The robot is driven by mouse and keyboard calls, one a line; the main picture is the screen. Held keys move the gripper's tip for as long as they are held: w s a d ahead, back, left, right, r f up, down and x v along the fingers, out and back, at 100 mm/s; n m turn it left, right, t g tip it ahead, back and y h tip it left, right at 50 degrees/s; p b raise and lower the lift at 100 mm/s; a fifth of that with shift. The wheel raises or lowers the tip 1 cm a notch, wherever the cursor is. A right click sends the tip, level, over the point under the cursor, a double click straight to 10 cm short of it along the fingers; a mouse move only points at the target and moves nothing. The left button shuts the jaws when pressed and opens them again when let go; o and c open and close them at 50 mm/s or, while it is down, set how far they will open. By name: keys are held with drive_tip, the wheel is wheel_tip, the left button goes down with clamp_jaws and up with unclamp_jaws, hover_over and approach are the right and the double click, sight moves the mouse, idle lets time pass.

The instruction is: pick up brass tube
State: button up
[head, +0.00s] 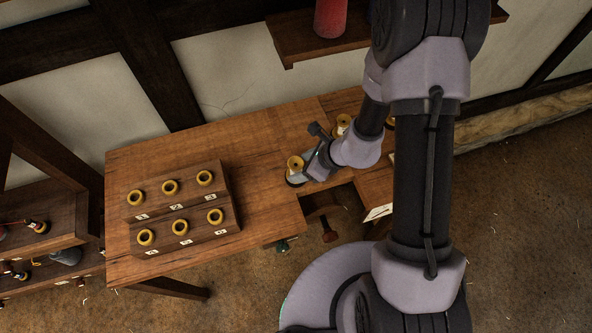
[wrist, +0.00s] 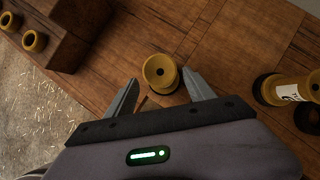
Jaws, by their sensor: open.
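A brass-coloured tube (wrist: 159,70) with a dark hole in its top stands upright on the wooden bench. In the wrist view it shows between the tips of my gripper (wrist: 161,84), which is open and empty. In the head view the tube (head: 295,163) is at the bench's right half, just left of my gripper (head: 306,165). I cannot tell whether either finger touches it. A second brass-coloured piece with a white label (wrist: 289,91) is at the right of the wrist view; in the head view my wrist partly hides that area.
A wooden stepped rack (head: 226,187) with several brass-ringed, numbered places stands on the left of the bench (head: 255,140). An open drawer (head: 345,200) lies below the front edge. A wall shelf (head: 290,48) bears a red object (head: 331,17). Bare bench lies between rack and tube.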

drive_tip(key=x, duration=0.4)
drive_tip(key=shift+w+f+b, duration=0.1)
drive_tip(key=shift+f+b, duration=0.1)
drive_tip(key=shift+b, duration=0.1)
drive_tip(key=shift+r, duration=0.1)
clamp_jaws()
